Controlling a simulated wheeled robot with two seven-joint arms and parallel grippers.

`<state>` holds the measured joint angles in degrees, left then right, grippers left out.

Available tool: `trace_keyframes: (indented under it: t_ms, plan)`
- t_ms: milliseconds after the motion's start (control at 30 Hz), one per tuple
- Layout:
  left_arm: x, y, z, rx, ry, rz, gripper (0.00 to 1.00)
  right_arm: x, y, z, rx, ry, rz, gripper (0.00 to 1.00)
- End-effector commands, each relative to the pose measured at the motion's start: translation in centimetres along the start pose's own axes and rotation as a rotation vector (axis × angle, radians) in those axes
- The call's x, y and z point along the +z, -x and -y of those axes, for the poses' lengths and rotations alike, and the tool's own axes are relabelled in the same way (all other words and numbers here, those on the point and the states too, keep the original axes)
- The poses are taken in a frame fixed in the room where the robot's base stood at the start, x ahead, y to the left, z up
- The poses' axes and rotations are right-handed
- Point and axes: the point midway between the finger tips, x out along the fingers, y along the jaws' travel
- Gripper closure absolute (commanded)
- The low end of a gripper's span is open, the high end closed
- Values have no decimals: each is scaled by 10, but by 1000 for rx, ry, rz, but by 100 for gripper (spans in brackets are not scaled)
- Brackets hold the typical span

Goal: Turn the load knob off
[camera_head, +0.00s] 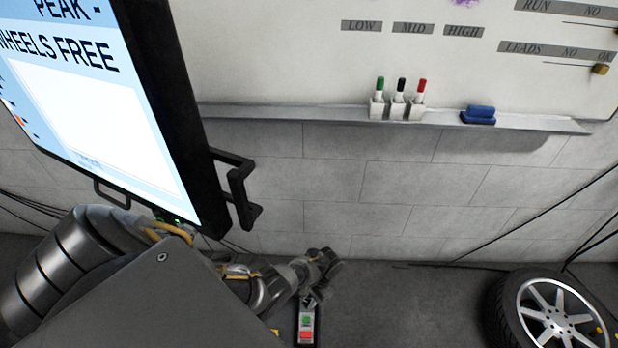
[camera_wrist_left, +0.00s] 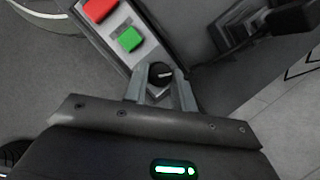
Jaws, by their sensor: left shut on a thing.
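The load knob (camera_wrist_left: 160,72) is a small black round knob with a white pointer line, which points to the right in the left wrist view. It sits on a grey control box (camera_wrist_left: 133,58) beside a green button (camera_wrist_left: 130,39) and a red button (camera_wrist_left: 98,9). In the head view the box's green button (camera_head: 306,321) and red button (camera_head: 306,335) show at the bottom. My left gripper (camera_head: 310,299) is at the box's far end and hides the knob there. Its two fingers (camera_wrist_left: 160,77) are shut on the knob, one on each side. My right gripper is not in view.
A large monitor (camera_head: 110,110) on a black frame with a handle (camera_head: 238,190) stands at the left, close to my left arm. A wheel (camera_head: 550,310) is at the lower right. A whiteboard tray (camera_head: 340,113) holds markers and a blue eraser (camera_head: 478,115).

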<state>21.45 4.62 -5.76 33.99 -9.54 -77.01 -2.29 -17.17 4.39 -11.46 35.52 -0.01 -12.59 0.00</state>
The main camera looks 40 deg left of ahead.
Motion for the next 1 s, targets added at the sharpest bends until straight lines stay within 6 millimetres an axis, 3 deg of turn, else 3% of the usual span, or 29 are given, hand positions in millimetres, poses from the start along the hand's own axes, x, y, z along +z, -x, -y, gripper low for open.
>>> trace_keyframes:
  t_ms: [300,800,833,1000]
  plan:
    - [0,0,1,39,94,-2,97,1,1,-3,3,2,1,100]
    - [0,0,1,45,109,-2,97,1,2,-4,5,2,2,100]
    - [0,0,1,45,109,-2,71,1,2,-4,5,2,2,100]
    - [0,0,1,45,109,-1,52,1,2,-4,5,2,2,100]
